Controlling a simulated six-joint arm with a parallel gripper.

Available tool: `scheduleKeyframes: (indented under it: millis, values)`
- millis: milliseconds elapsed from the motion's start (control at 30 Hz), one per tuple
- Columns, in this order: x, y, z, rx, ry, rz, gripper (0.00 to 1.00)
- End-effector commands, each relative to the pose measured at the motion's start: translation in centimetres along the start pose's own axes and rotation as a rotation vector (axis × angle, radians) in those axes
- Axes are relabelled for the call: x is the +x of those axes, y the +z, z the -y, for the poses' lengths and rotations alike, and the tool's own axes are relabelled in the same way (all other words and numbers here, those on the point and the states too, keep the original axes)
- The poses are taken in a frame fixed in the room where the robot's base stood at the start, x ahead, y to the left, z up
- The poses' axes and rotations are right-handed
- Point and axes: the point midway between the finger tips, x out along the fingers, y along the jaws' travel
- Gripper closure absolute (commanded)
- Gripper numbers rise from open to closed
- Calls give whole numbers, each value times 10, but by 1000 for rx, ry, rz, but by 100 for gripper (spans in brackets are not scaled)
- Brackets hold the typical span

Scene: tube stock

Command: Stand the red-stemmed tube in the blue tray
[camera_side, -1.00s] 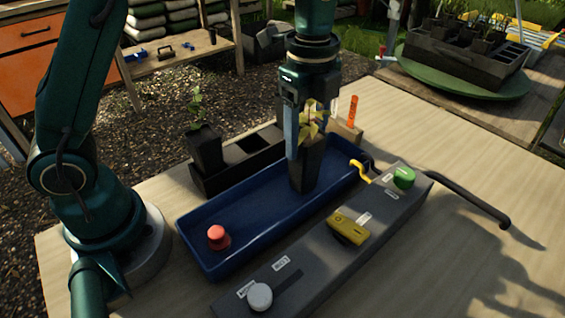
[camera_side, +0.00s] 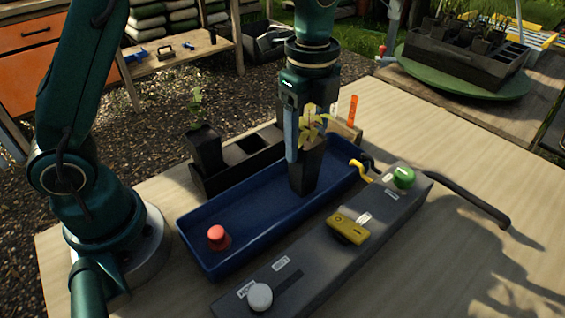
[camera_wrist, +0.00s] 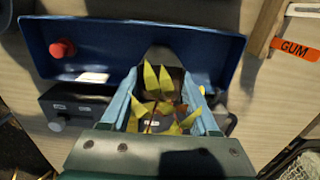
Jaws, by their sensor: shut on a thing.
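My gripper (camera_side: 306,140) is shut on a dark tapered tube (camera_side: 308,172), which it holds upright over the far right end of the blue tray (camera_side: 205,250). The tube carries a seedling with yellow-green leaves (camera_side: 313,128). In the wrist view the leaves (camera_wrist: 160,100) spread between the two pale blue fingers of my gripper (camera_wrist: 162,110), and reddish stems show among them. The tube's base looks to be inside the tray, below its rim; I cannot tell whether it touches the floor. The tray also shows in the wrist view (camera_wrist: 110,40).
A red knob (camera_side: 217,236) stands in the tray's near left end. A black rack (camera_side: 218,180) with another dark tube (camera_side: 207,150) is behind the tray. A grey control box (camera_side: 310,255) lies along its front. An orange tag (camera_wrist: 295,50) reads GUM.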

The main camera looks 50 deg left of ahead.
Motion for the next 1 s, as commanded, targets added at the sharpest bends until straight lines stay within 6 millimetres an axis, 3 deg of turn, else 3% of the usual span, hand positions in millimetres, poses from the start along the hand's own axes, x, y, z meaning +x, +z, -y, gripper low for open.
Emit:
scheduleKeyframes:
  millis: [33,67,133,167,500,800,1000]
  values:
    - [1,0,0,0,0,0,100]
    - [1,0,0,0,0,0,35]
    - [1,0,0,0,0,0,8]
    - [1,0,0,0,0,0,4]
    - [-2,0,0,0,-1,0,4]
    - [-36,0,1,0,-3,-1,4]
    - [-50,0,0,0,-1,0,4]
